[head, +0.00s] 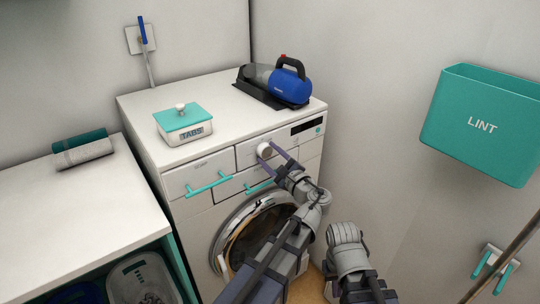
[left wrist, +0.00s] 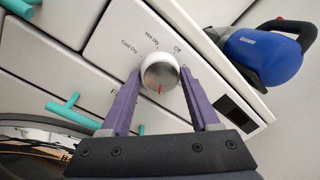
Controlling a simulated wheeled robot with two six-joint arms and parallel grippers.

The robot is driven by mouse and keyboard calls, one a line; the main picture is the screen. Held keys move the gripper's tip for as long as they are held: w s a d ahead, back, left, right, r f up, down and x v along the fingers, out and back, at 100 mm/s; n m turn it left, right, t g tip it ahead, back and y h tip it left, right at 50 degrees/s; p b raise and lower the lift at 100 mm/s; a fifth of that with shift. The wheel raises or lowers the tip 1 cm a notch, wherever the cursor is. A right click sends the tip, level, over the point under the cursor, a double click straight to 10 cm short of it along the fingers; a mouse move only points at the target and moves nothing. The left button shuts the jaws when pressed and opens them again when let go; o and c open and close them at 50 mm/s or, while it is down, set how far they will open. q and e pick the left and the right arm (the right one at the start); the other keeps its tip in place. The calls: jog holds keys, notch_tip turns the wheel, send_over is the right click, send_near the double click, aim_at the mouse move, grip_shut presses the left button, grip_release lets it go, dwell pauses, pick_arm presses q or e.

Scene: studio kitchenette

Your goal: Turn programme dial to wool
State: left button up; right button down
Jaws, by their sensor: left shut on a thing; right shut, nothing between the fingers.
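The programme dial (head: 264,151) is a round pale knob on the front panel of the white washing machine (head: 215,168). In the left wrist view the dial (left wrist: 159,70) has a red mark near its lower edge, pointing down the picture. "Cool Dry", "Hot dry" and "Off" are printed above and beside it; no wool label is readable. My left gripper (head: 272,156) is at the dial, its purple fingers, also in the left wrist view (left wrist: 160,85), shut on either side of it. Of my right arm only grey and dark links show; its fingers are not visible.
A blue handheld vacuum (head: 287,82) and a teal-lidded TABS box (head: 183,124) stand on the machine top. Teal drawer handles (head: 208,184) stick out beside the dial. The round door (head: 250,235) is below. A teal LINT bin (head: 480,125) hangs on the right wall.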

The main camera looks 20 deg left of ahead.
pick_arm(q)
jog(key=m+p, duration=0.1)
jog(key=m, duration=0.6)
jog(key=shift+h, duration=0.3)
pick_arm(e)
jog(key=shift+r, duration=0.55)
pick_arm(q)
jog(key=o, duration=1.4)
jog(key=shift+c, duration=0.2)
jog(key=shift+s, duration=0.15)
